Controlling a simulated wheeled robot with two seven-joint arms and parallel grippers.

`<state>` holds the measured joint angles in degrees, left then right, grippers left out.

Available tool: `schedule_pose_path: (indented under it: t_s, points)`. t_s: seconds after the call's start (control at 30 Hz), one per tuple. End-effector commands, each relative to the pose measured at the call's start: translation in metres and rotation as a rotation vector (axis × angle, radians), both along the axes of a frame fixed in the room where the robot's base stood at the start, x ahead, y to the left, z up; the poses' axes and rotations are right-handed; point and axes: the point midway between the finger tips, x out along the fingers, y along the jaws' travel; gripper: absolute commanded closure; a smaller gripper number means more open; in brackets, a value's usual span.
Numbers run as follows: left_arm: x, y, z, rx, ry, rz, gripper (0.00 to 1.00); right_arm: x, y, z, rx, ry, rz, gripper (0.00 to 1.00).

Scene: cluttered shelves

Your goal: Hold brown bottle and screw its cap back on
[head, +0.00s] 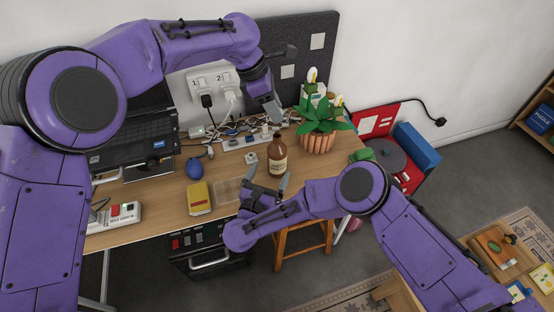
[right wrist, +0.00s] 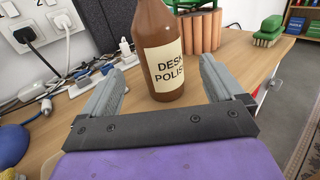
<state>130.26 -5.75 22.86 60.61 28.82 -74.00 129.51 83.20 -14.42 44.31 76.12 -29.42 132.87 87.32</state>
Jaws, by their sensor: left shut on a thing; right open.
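The brown bottle (head: 277,160) stands upright on the wooden table. In the right wrist view the bottle (right wrist: 160,50) shows a cream "DESK POLISH" label, and its top is cut off. My right gripper (head: 268,177) is open in front of the bottle, low on its near side. In the right wrist view its fingers (right wrist: 165,75) are spread left and right of the bottle, not closed on it. My left gripper (head: 273,110) is shut above and behind the bottle's neck. The cap in it is hidden by the fingers, so its outline cannot be made out.
A potted plant (head: 318,130) stands right of the bottle. Cables and a power strip (head: 240,142) lie behind it. A small pale object (head: 252,158), a clear tray (head: 228,190), a yellow box (head: 199,198) and a blue ball (head: 194,168) lie to the left.

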Motion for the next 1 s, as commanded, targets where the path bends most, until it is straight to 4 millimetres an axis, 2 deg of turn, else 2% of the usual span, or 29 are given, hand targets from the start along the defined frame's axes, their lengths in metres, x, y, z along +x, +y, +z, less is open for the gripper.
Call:
schedule_pose_path:
  t_s: [0.2, 0.33, 0.5, 0.73, 0.77, 0.8, 1.0]
  points:
    - [0.0, 0.0, 0.0, 0.0, 0.0, 0.0, 0.9, 0.039, -0.015, 0.0, 0.0, 0.0, -0.004, 0.06]
    - [0.0, 0.0, 0.0, 0.0, 0.0, 0.0, 0.9, 0.054, -0.019, 0.0, 0.001, 0.0, -0.002, 0.06]
    - [0.0, 0.0, 0.0, 0.0, 0.0, 0.0, 0.9, 0.063, -0.023, 0.0, 0.0, 0.0, 0.0, 0.06]
    - [0.0, 0.0, 0.0, 0.0, 0.0, 0.0, 0.9, 0.063, -0.022, 0.0, 0.0, 0.0, 0.001, 0.06]
    - [0.0, 0.0, 0.0, 0.0, 0.0, 0.0, 0.9, 0.063, -0.022, 0.0, -0.001, 0.0, 0.001, 0.09]
    - [0.0, 0.0, 0.0, 0.0, 0.0, 0.0, 0.9, 0.063, -0.022, 0.0, -0.001, 0.0, 0.001, 0.22]
    - [0.0, 0.0, 0.0, 0.0, 0.0, 0.0, 0.9, 0.063, -0.022, 0.0, 0.0, 0.0, 0.001, 0.86]
